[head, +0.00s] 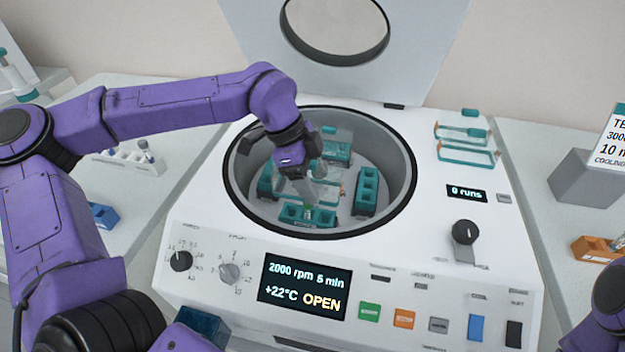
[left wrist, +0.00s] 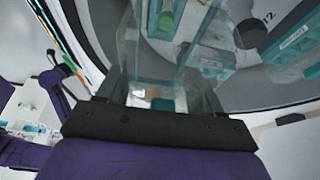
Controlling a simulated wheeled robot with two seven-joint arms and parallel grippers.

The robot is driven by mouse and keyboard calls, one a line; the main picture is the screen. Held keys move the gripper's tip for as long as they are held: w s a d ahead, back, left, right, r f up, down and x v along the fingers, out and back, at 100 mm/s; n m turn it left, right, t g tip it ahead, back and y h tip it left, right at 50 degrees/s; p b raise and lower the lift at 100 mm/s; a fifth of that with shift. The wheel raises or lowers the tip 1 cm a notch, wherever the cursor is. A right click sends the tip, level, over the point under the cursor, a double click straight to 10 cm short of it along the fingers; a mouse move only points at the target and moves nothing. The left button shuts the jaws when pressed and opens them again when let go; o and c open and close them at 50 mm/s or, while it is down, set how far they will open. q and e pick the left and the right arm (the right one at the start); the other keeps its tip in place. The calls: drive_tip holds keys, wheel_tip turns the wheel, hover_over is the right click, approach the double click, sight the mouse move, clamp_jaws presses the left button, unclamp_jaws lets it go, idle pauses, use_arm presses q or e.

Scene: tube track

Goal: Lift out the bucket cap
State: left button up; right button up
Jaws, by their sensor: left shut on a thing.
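The open centrifuge (head: 200,215) has a round bowl with several teal buckets in it. My left gripper (head: 308,196) reaches down into the bowl over the front bucket (head: 320,217). It is shut on the bucket cap, a clear cap that shows between the fingers in the left wrist view (left wrist: 158,62). My right gripper is not in view.
Clear caps with teal and orange edges (head: 466,154) lie on the centrifuge top at the right. The raised lid (head: 420,40) stands behind the bowl. The front panel display (head: 303,287) reads OPEN. A white tube rack (head: 130,160) and blue block (head: 103,215) are on the left bench.

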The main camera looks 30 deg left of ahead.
sight(313, 162)
use_arm(q)
drive_tip(key=shift+r+p, duration=2)
drive_tip(key=shift+r, duration=0.55)
drive_tip(key=shift+f, duration=0.1)
